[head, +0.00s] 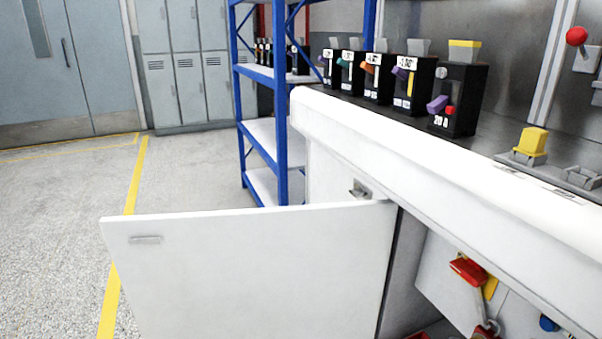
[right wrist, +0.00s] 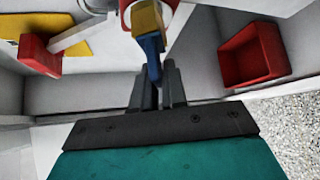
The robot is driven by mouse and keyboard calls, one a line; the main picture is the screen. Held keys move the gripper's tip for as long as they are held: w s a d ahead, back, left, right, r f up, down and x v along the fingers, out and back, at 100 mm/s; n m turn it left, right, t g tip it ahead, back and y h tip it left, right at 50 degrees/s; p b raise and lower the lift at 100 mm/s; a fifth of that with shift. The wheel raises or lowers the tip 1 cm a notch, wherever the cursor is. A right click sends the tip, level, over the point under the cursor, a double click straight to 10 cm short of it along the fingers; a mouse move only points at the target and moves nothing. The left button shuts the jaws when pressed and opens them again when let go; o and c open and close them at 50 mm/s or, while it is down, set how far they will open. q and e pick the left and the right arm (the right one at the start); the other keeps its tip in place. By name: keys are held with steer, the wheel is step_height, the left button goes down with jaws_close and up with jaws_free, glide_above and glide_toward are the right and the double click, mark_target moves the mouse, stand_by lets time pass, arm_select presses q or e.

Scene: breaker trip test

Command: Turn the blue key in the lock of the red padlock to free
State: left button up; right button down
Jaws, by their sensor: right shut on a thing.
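In the right wrist view, my right gripper (right wrist: 157,80) is shut on the blue key (right wrist: 152,47). The key points up into a yellow part (right wrist: 146,18) at the top edge, with red and white surfaces around it. This seems to be the red padlock (right wrist: 126,4), mostly cut off by the frame. How far the key is in or turned cannot be told. In the head view, a small red piece (head: 485,331) at the bottom edge, below the red lever, may be the padlock. My left gripper is in neither view.
The open white cabinet door (head: 250,265) stands in front at left. Inside are a red lever handle (head: 467,271) on a yellow plate and a blue round part (head: 548,323). A red bin (right wrist: 250,52) is at right in the wrist view. Several breakers (head: 458,98) stand on the counter.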

steer(key=shift+w+r+m+t, duration=0.1)
steer(key=shift+r+m+t, duration=0.05)
steer(key=shift+m+t, duration=0.45)
stand_by(0.3)
steer(key=c, duration=1.1)
jaws_free()
